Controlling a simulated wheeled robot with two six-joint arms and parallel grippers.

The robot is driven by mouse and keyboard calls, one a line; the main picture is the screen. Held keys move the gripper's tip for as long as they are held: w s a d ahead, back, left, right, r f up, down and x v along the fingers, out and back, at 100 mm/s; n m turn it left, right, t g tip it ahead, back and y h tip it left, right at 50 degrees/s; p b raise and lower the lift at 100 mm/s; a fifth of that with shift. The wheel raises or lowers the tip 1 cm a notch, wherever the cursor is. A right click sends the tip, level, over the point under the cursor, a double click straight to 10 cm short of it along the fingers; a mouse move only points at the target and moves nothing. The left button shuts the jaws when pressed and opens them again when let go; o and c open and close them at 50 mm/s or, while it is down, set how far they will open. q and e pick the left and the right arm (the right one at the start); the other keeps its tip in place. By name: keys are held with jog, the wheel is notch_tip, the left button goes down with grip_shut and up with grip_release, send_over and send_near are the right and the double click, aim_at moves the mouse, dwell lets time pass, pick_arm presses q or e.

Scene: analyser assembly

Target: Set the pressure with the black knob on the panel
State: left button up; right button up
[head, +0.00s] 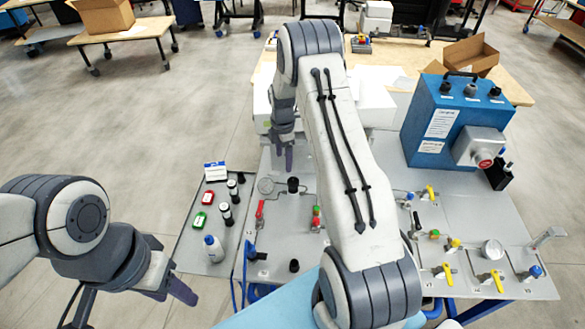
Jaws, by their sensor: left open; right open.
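The grey panel (390,178) lies flat on the table, carrying valves and fittings. A black knob (293,185) stands upright on its left part. A smaller black cap (294,265) sits nearer the front; I cannot tell which the task means. A round white-faced gauge (492,250) is at the panel's right. My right gripper (285,158) is open, pointing down behind the black knob in the picture, apart from it as far as I can see. My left gripper (180,291) is open at the lower left, away from the panel. My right arm hides the panel's middle.
A blue box (450,125) with a grey housing and red button stands at the back right. A grey mat (190,245) left of the panel holds several bottles and red and green items. Open floor lies left.

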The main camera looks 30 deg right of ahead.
aim_at(293, 180)
jog(key=shift+n, duration=0.4)
jog(key=d+f+p, duration=0.1)
jog(key=f, duration=0.2)
jog(key=d+f+p, duration=0.1)
jog(key=f+p, duration=0.1)
jog(key=f, duration=0.2)
jog(key=d+f+p, duration=0.1)
jog(key=f, duration=0.3)
jog(key=shift+s+d, duration=0.15)
jog(key=shift+d, duration=0.1)
jog(key=shift+f+p, duration=0.4)
jog(key=shift+f, duration=0.25)
grip_shut()
